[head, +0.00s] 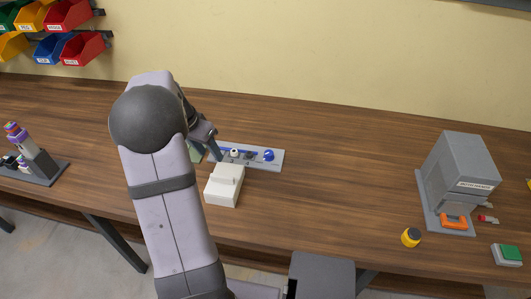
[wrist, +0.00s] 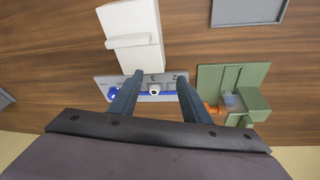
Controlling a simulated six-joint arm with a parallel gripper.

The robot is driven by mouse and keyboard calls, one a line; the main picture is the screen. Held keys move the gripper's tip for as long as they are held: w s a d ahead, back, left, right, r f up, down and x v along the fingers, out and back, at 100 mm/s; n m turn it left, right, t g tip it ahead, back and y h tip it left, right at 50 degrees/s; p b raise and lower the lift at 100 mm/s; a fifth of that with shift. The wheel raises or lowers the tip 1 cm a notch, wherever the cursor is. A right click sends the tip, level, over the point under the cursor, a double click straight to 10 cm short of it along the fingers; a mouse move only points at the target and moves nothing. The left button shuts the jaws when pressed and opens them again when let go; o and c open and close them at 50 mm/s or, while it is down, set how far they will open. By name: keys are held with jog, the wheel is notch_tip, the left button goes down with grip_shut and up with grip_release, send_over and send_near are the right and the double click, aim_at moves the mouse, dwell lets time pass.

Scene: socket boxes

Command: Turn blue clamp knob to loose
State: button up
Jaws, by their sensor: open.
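The blue clamp knob (head: 268,155) sits at the right end of a grey panel (head: 277,164) on the table in the head view. In the head view my gripper (head: 215,153) is at the panel's left end, partly hidden by my arm.
A white box (head: 223,187) with a raised bar stands in front of the panel. A green fixture (wrist: 232,85) with an orange part is beside the panel. Table between is clear.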

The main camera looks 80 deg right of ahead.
aim_at(269, 153)
jog(key=s+d+f+m+g, duration=0.1)
jog(key=s+d+m, duration=0.2)
jog(key=s+d, duration=0.3)
jog(key=s+d+m+g, duration=0.1)
jog(key=s+d+m, duration=0.2)
jog(key=s, duration=0.5)
jog(key=shift+p+x, duration=0.7)
jog(key=shift+x, duration=2.95)
jog(key=shift+w, duration=0.15)
jog(key=c, duration=1)
